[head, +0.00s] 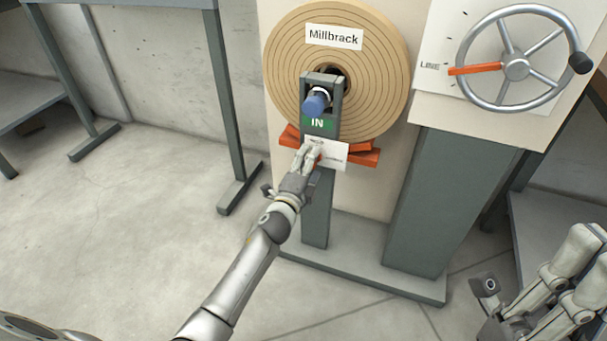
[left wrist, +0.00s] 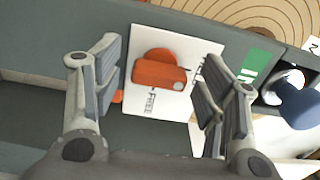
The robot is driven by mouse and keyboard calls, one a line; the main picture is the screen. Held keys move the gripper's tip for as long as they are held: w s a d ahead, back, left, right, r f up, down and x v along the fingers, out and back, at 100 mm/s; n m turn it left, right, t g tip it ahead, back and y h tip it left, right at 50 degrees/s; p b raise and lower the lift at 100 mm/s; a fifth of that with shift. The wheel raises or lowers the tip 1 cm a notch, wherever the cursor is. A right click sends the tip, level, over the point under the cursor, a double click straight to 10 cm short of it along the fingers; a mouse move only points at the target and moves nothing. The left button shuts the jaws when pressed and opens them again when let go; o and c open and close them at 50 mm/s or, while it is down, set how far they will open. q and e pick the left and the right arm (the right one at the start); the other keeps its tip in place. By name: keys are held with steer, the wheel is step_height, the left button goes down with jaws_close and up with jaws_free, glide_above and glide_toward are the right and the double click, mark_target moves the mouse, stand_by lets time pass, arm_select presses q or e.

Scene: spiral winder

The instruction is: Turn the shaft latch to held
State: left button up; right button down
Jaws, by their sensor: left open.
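The shaft latch (left wrist: 160,72) is an orange bar with a round orange part behind it, on a white plate (left wrist: 140,45) in the left wrist view. "FREE" is printed beside the bar; other lettering near the right finger is partly hidden. My left gripper (head: 308,158) (left wrist: 160,95) is open, with its fingers on either side of the latch and a gap to each side. In the head view it mostly covers the latch. My right gripper (head: 530,275) is open and empty at lower right.
A large tan roll labelled "Millbrack" (head: 380,75) stands behind the bracket. Orange blocks (head: 364,157) lie below it. A spoked handwheel (head: 515,67) with an orange pointer is at upper right. Grey posts and a base (head: 380,285) stand nearby.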

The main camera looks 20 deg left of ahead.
arm_select(q)
steer(key=s, duration=1.1)
steer(key=shift+s+a, duration=0.15)
steer(key=shift+s, duration=0.2)
